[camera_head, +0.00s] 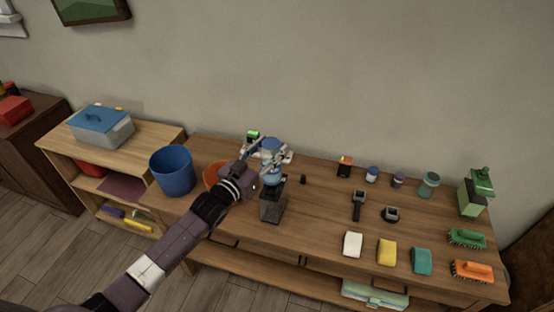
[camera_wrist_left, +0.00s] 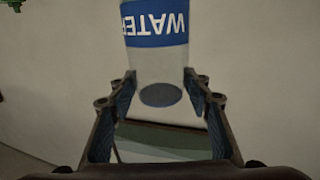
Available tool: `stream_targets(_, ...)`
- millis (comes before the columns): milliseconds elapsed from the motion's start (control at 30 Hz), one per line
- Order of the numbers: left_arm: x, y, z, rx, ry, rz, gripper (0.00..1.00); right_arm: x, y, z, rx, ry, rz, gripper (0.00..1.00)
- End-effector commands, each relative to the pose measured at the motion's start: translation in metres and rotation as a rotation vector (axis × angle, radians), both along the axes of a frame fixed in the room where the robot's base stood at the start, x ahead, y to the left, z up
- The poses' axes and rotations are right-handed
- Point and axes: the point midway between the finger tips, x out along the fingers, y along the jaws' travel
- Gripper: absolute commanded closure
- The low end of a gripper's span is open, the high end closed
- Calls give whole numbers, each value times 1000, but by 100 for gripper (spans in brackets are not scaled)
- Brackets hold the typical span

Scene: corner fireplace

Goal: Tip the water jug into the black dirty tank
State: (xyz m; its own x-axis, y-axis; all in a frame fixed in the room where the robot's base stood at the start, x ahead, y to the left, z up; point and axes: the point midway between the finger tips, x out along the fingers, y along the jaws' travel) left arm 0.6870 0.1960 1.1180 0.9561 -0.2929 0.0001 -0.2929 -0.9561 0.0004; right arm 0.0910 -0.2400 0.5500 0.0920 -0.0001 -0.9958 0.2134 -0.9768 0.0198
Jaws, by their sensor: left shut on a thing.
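The water jug (camera_head: 270,146), clear with blue parts, is in my left gripper (camera_head: 262,166), just above the black dirty tank (camera_head: 272,208). In the left wrist view the jug (camera_wrist_left: 158,70) sits between the two fingers of my left gripper (camera_wrist_left: 160,105), its blue WATER label upside down in the picture. My gripper hides part of the jug in the head view, so its exact tilt and any flow of water cannot be told. The tank stands upright on the wooden table. My right gripper is not in view.
An orange bucket (camera_head: 212,173) and a blue bucket (camera_head: 172,172) stand left of the tank. Sponges (camera_head: 387,252), brushes (camera_head: 467,238), small jars (camera_head: 372,174) and a green bottle (camera_head: 474,198) occupy the table's right side. The wall (camera_head: 330,80) is close behind.

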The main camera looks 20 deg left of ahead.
Motion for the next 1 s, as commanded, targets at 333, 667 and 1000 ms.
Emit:
stream_targets(333, 3, 3, 3, 0, -2, 2, 100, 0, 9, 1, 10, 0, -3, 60)
stream_targets(667, 2, 1, -11, -88, 2, 3, 100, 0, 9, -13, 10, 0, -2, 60)
stream_targets(1000, 2, -2, -32, -321, 10, 4, 100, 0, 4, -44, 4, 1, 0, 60)
